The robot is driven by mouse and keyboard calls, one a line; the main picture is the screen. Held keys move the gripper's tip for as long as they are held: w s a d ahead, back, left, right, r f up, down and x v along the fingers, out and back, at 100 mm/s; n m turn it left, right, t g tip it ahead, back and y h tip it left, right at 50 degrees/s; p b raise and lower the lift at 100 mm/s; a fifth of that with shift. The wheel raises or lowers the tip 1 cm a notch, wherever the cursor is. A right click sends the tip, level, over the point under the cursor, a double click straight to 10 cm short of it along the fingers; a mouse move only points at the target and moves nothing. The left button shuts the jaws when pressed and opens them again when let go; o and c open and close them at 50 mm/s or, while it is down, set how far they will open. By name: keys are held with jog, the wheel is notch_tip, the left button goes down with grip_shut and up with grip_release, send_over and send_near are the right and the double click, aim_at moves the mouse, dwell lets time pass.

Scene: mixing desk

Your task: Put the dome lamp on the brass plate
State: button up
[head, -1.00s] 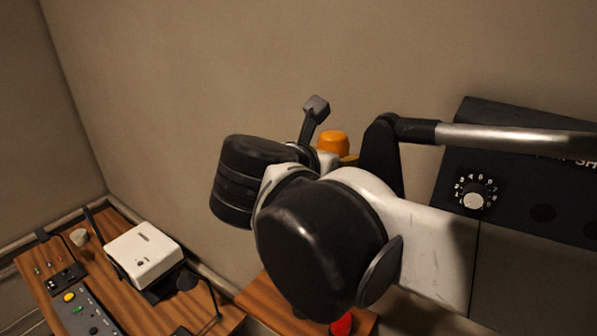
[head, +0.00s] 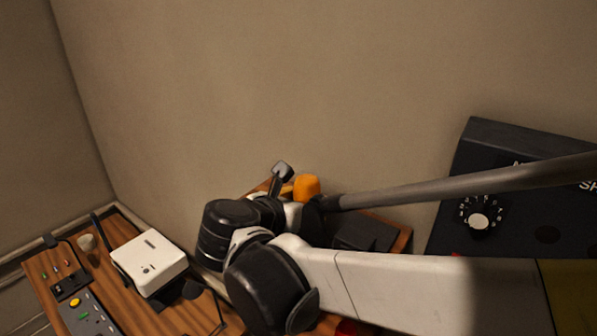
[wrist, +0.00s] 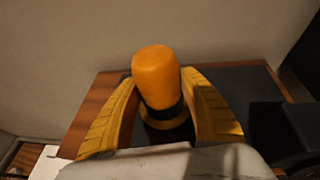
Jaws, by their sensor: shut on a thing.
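The dome lamp (wrist: 157,75) is an orange, round-topped cap with a black collar below it. It stands upright between the yellow fingers of my gripper (wrist: 160,97) in the wrist view, and the gripper is shut on it. The dome lamp also shows in the head view (head: 306,187), just beyond my arm, over the wooden desk part by the wall. Its underside is hidden, so I cannot tell whether it touches anything. I cannot make out the brass plate in either view.
A wooden desktop (wrist: 88,108) with a dark panel (wrist: 243,84) lies behind the lamp, against the wall. A black panel with a dial (head: 479,221) stands at the right. A white box (head: 149,262) and a button console (head: 88,318) are at the left.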

jog(key=o, duration=0.9)
jog(key=shift+f, duration=0.2)
jog(key=o, duration=0.4)
jog(key=shift+r, duration=0.1)
jog(key=shift+r, duration=0.15)
jog(key=shift+b+v, duration=1.25)
jog(key=shift+v, duration=4.8)
